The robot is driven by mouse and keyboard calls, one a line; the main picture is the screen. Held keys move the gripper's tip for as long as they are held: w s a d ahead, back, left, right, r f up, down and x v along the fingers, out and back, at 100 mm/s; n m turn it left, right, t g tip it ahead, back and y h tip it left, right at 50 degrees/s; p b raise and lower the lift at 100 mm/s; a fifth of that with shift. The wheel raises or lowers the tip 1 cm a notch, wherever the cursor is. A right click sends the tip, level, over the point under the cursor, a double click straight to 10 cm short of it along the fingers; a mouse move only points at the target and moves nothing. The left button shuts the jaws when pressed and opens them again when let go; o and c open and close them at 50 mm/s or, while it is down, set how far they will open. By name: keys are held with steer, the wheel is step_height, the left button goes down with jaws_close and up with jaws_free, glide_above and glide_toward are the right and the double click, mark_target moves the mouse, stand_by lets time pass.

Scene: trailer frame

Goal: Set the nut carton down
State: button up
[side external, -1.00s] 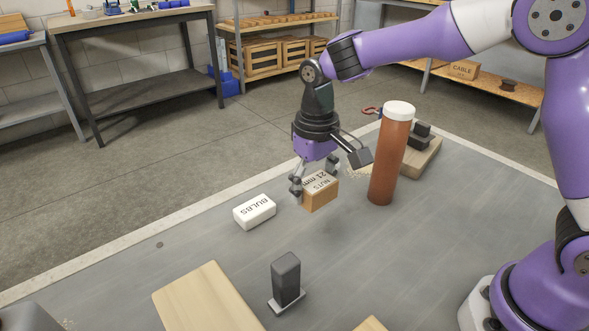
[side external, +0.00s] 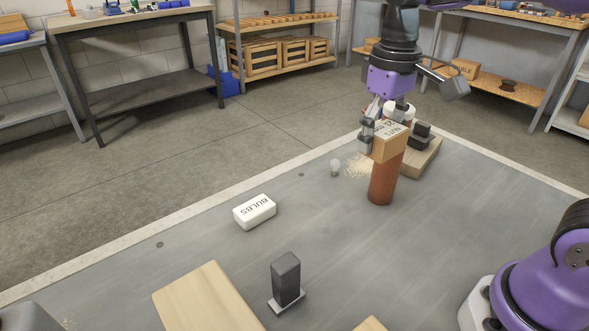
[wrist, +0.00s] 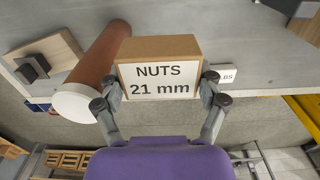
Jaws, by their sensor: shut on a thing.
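The nut carton (side external: 391,143) is a small brown box with a white label reading "NUTS 21 mm", and it also shows in the wrist view (wrist: 158,72). My gripper (side external: 386,133) is shut on it and holds it above the grey work surface (side external: 330,240). In the wrist view my gripper (wrist: 160,93) has one finger on each side of the carton. In the side view the carton overlaps the brown cylinder (side external: 382,183) with a white cap, hiding its upper part. I cannot tell whether they touch.
A white BULBS box (side external: 254,211) lies left of the cylinder. A small bulb (side external: 335,168) stands on the surface behind it. A dark block on a light base (side external: 286,279) and a wooden board (side external: 209,300) are nearer. A clamp-like dark part sits on a wooden block (side external: 424,158).

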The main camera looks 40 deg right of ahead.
stand_by(0.4)
glide_above(309, 231)
step_height(309, 231, down, 7)
step_height(309, 231, down, 10)
steer(key=shift+f, duration=0.1)
steer(key=shift+f, duration=0.15)
steer(key=o, duration=1.2)
